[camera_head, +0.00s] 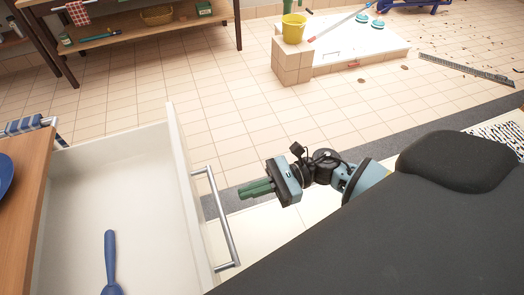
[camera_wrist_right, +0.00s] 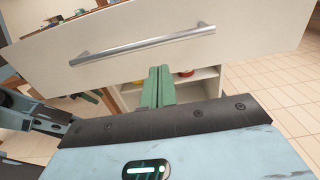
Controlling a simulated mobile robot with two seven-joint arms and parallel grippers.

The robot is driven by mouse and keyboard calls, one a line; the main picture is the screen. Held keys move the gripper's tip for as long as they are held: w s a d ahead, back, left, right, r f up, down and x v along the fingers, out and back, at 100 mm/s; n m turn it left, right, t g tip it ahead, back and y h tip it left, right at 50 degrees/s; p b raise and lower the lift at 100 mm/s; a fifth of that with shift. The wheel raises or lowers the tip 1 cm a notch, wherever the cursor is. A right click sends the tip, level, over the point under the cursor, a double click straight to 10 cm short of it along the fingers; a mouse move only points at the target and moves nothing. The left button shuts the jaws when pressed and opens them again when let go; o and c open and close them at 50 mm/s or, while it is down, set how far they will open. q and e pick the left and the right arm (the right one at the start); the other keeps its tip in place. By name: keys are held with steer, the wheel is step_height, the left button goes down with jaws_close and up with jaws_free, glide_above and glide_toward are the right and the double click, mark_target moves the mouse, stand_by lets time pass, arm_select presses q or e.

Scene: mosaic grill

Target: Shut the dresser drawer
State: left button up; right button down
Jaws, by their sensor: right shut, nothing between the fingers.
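The dresser drawer (camera_head: 88,184) is pulled open, with its white inside showing in the head view. Its front with a metal bar handle (camera_head: 217,216) faces my right gripper (camera_head: 243,191). The right gripper's green fingers are shut and empty, pointing at the drawer front just beyond the handle in the head view. In the right wrist view the drawer front (camera_wrist_right: 240,24) and handle (camera_wrist_right: 142,45) show above the closed fingers (camera_wrist_right: 158,72). I cannot tell whether the fingertips touch the front. My left gripper is in neither view.
A blue utensil (camera_head: 110,262) lies in the drawer. The wooden dresser top (camera_head: 24,180) is at the left. Shelves with items (camera_wrist_right: 196,80) show under the drawer. A yellow bucket (camera_head: 293,28) stands on a tiled block at the back. Tiled floor beyond the drawer is mostly clear.

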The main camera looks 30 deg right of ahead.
mark_target(200, 208)
steer(key=a, duration=0.3)
steer(key=w+a+p, duration=0.1)
steer(key=a, duration=0.1)
steer(key=a+p, duration=0.1)
steer(key=a, duration=0.2)
steer(key=shift+w+a, duration=0.3)
steer(key=shift+w, duration=0.05)
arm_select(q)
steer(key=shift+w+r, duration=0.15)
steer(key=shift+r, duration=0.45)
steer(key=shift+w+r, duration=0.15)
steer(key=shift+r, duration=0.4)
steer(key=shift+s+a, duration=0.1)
arm_select(e)
steer(key=shift+a, duration=0.1)
